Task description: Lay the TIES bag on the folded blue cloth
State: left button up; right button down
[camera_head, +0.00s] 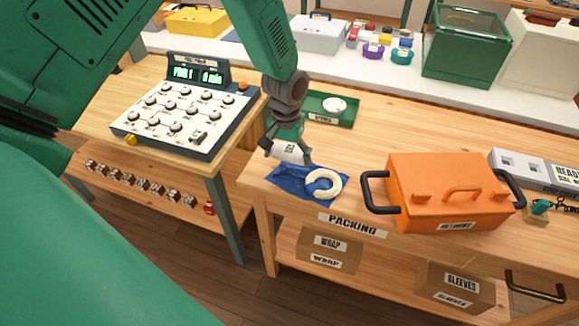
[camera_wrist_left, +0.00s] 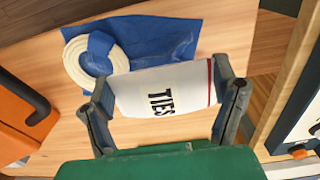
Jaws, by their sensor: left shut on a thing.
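The white TIES bag (camera_wrist_left: 165,90) is between the two fingers of my left gripper (camera_wrist_left: 165,100), which is shut on it. In the head view my left gripper (camera_head: 285,148) holds the bag (camera_head: 291,153) just above the far left part of the folded blue cloth (camera_head: 290,184). The blue cloth (camera_wrist_left: 150,38) lies flat on the packing bench. A cream ring-shaped coil (camera_head: 323,185) lies on the right part of the cloth. Whether the bag touches the cloth is unclear. My right gripper does not show.
An orange toolbox (camera_head: 445,190) with black handles stands right of the cloth on the bench. A green tray (camera_head: 340,120) with a white round item lies behind. A dial console (camera_head: 180,115) stands on the table to the left. The bench's front edge is close to the cloth.

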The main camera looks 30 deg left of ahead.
aim_at(286, 179)
pick_arm(q)
jog(key=f, duration=0.1)
jog(key=a+f, duration=0.1)
jog(key=f, duration=0.2)
jog(key=shift+s+a+f, duration=0.2)
jog(key=shift+a+f, duration=0.05)
jog(key=shift+a, duration=0.05)
jog(key=shift+d+f, duration=0.15)
jog(key=shift+f, duration=0.15)
jog(key=shift+w+d, duration=0.15)
jog(key=shift+d, duration=0.1)
jog(key=shift+d+r, duration=0.15)
jog(key=shift+d, duration=0.25)
jog(key=shift+s+a+f, duration=0.2)
jog(key=shift+a+f, duration=0.2)
jog(key=shift+f, duration=0.15)
jog(key=shift+s+a+f, duration=0.1)
jog(key=shift+s+a, duration=0.05)
jog(key=shift+s, duration=0.05)
jog(key=o, duration=1.2)
jog(key=shift+w+f, duration=0.1)
jog(key=shift+f, duration=0.05)
jog(key=shift+d, duration=0.3)
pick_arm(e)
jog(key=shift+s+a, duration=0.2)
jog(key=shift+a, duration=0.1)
pick_arm(q)
jog(key=shift+d, duration=0.1)
